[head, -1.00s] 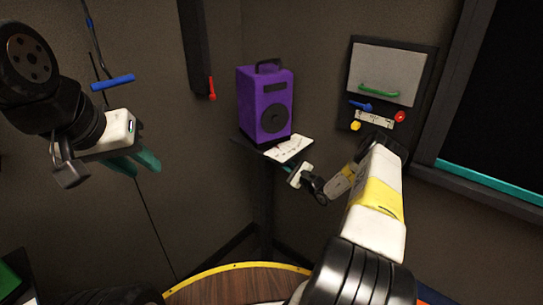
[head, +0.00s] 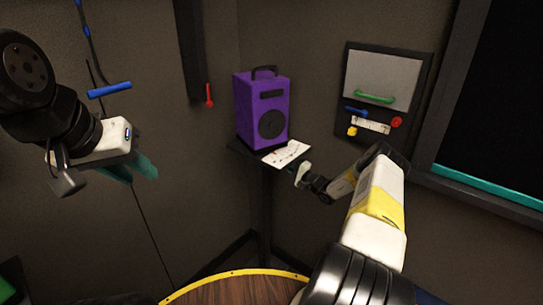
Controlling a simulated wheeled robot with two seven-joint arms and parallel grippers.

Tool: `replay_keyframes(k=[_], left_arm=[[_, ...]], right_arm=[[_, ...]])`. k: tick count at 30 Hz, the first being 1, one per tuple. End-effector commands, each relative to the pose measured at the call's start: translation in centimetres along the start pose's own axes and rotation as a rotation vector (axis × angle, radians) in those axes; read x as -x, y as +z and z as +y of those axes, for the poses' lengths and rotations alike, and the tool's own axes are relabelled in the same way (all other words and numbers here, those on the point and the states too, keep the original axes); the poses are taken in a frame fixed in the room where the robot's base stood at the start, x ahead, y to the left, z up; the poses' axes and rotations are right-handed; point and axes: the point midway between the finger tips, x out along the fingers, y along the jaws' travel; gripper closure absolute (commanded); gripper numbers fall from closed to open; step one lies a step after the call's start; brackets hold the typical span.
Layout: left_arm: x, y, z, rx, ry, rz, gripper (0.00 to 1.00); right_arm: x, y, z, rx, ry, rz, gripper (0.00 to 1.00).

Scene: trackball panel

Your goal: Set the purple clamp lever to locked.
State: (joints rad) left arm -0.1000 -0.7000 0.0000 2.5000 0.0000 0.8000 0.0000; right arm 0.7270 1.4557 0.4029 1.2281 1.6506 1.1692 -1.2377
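I cannot make out a purple clamp lever in the head view. The only purple thing is an upright box (head: 262,108) with a dark top handle and a round dark disc, on a small dark stand in the corner. My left gripper (head: 138,170), with teal fingers, is at the left, in front of the wall and apart from the box. My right gripper (head: 300,173) is just right of and below the stand's top, seen small and edge-on. I see nothing held in either gripper, but their finger gaps are unclear.
A wall panel (head: 340,118) carries a green handle (head: 374,97), a blue lever (head: 355,110), and red and yellow knobs. A white sheet (head: 286,154) lies on the stand. A blue bar (head: 109,90) and a red lever (head: 209,96) are on the left wall.

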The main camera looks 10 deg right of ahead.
Motion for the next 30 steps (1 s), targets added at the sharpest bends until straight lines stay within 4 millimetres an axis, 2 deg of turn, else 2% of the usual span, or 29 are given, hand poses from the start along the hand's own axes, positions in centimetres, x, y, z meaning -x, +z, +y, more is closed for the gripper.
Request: replay_keyframes(k=[14,15,18,26,30], left_arm=[[0.0,0.0,0.0,0.0,0.0,0.0,0.68],[0.0,0.0,0.0,0.0,0.0,0.0,0.68],[0.0,0.0,0.0,0.0,0.0,0.0,0.68],[0.0,0.0,0.0,0.0,0.0,0.0,0.68],[0.0,0.0,0.0,0.0,0.0,0.0,0.68]], right_arm=[[0.05,0.01,-0.03,0.017,0.001,-0.004,1.0],[0.05,0.02,-0.03,0.016,0.001,-0.004,0.88],[0.04,0.01,-0.04,0.016,0.001,-0.004,0.68],[0.02,0.01,-0.04,0.015,0.001,-0.003,0.68],[0.74,-0.04,-0.02,0.015,0.001,-0.002,0.68]])
